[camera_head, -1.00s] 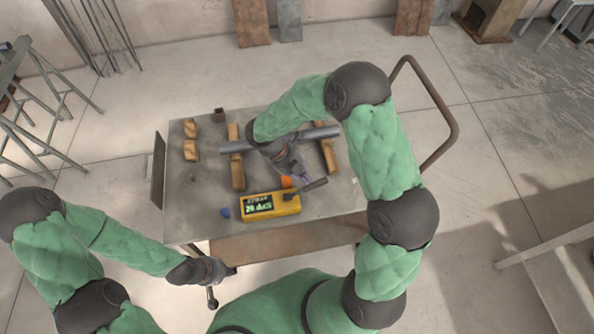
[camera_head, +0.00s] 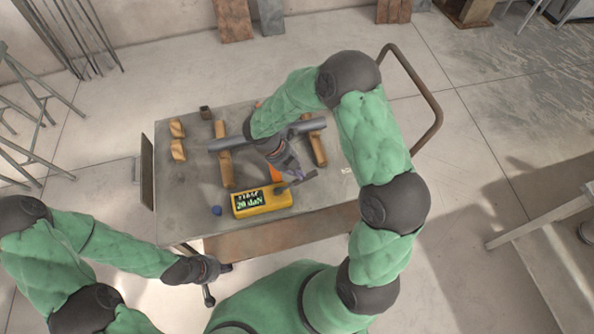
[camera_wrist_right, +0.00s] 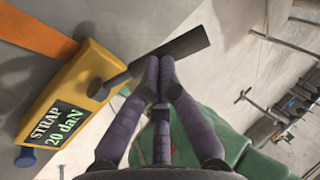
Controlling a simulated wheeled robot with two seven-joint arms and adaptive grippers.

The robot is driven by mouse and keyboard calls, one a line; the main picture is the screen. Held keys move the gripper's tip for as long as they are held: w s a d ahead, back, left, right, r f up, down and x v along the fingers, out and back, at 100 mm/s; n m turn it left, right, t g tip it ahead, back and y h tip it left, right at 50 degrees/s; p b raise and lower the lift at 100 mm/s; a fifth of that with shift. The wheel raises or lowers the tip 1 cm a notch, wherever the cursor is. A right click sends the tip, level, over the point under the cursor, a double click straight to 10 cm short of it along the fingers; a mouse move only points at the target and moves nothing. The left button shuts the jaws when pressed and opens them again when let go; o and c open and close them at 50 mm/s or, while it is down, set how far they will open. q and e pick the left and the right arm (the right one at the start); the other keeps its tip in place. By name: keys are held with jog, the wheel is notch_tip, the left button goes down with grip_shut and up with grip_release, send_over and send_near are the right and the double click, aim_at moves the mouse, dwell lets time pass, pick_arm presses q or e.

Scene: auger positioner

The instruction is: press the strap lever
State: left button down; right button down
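The yellow strap box (camera_head: 262,201) sits near the front edge of the table, its display reading STRAP 20 daN. It also shows at left in the right wrist view (camera_wrist_right: 70,95). Its dark grey strap lever (camera_head: 303,178) sticks out to the right and slants up; in the wrist view the lever's thick grip (camera_wrist_right: 185,49) lies by the fingertips. My right gripper (camera_head: 297,177) has its fingers together and empty (camera_wrist_right: 160,88), right at the lever; I cannot tell whether they touch it. My left gripper (camera_head: 222,283) is open and empty in front of the table.
An orange strap (camera_head: 275,173) runs behind the box, partly hidden by my right gripper. A grey pipe (camera_head: 225,143) lies across two wooden beams (camera_head: 224,165). Wooden blocks (camera_head: 177,149) stand at left. A blue knob (camera_head: 216,210) is beside the box. The table's left front (camera_head: 180,215) is clear.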

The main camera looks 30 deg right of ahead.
aim_at(306, 178)
jog(key=shift+s+d+f+y+p, duration=0.1)
jog(key=shift+d+f+y+p, duration=0.1)
jog(key=shift+d+y+p, duration=0.35)
jog(key=shift+s+d+f+y+p, duration=0.15)
jog(key=shift+f+y+p, duration=0.3)
jog(key=shift+p, duration=0.35)
jog(key=shift+d+f+t+p, duration=0.3)
jog(key=shift+f, duration=0.25)
jog(key=shift+x, duration=0.9)
jog(key=shift+f, duration=0.1)
